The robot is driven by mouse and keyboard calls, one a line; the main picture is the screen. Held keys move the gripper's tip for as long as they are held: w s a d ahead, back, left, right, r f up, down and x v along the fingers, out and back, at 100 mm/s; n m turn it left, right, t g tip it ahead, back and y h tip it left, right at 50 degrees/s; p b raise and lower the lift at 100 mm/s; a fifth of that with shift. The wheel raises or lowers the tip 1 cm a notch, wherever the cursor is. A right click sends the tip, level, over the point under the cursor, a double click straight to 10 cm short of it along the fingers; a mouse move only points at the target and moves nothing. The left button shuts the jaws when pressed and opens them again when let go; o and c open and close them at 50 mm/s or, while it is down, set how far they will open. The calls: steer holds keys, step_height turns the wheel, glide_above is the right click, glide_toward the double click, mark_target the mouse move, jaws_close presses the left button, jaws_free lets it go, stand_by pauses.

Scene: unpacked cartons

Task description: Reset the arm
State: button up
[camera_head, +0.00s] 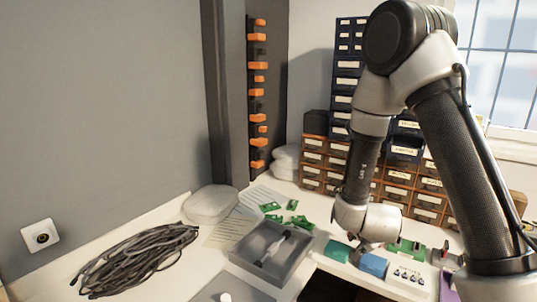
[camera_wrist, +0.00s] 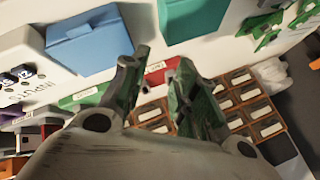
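My arm reaches down from the right in the head view, with my gripper (camera_head: 368,246) low over the white worktop, close above the blue box (camera_head: 374,265). In the wrist view my gripper (camera_wrist: 160,70) has its two fingers apart, with nothing seen held between them. The blue box also shows in the wrist view (camera_wrist: 87,45), to the left of the fingers. A green box (camera_wrist: 190,18) lies beyond the fingertips and also shows in the head view (camera_head: 337,250). In the head view the fingertips are small and partly hidden by the wrist.
A grey tray (camera_head: 246,267) holds a slim tool. Green circuit boards (camera_head: 270,207), a cable bundle (camera_head: 140,257) and a pale rounded case (camera_head: 211,204) lie on the worktop. Drawer cabinets (camera_head: 325,160) stand behind my arm. A white panel with knobs (camera_head: 408,277) is right of the blue box.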

steer(key=s+a+r+n+g+y, duration=0.3)
steer(key=s+r+n+g, duration=0.3)
steer(key=s+r+n, duration=0.5)
steer(key=s+d+r+t, duration=0.1)
steer(key=s+d+r, duration=0.4)
steer(key=s+r, duration=0.2)
steer(key=s+d+r+n+t+h, duration=0.1)
steer(key=s+d+r, duration=0.4)
steer(key=r, duration=0.5)
steer(key=shift+s+r, duration=0.25)
steer(key=shift+s, duration=0.85)
steer(key=shift+d, duration=0.1)
